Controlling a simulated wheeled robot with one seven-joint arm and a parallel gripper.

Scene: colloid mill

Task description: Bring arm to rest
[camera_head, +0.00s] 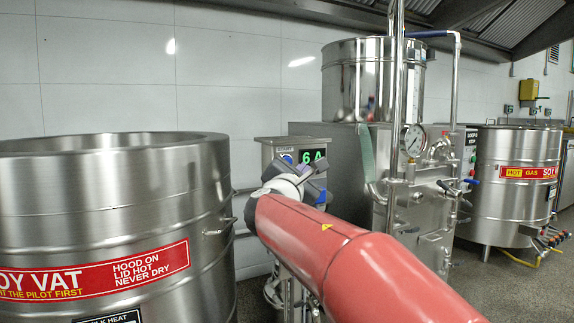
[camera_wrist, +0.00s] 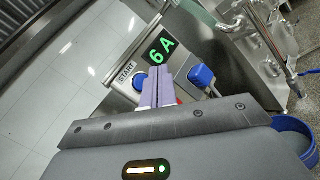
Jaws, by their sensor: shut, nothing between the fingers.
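My gripper (camera_wrist: 156,74) shows in the wrist view with its two purple fingers together and nothing between them. The fingertips lie in front of the control box (camera_wrist: 125,80), close to its blue START button (camera_wrist: 140,83) and below the green display reading 6 A (camera_wrist: 160,50). I cannot tell whether they touch the panel. The fingertips are not clear there.
A large steel soy vat (camera_head: 110,220) stands at the left. A steel mill cabinet (camera_head: 345,160) with a drum, pipes and gauge (camera_head: 413,140) stands right of the arm. Another steel vat (camera_head: 515,210) is at the far right. A blue round item (camera_wrist: 293,133) shows beside my gripper.

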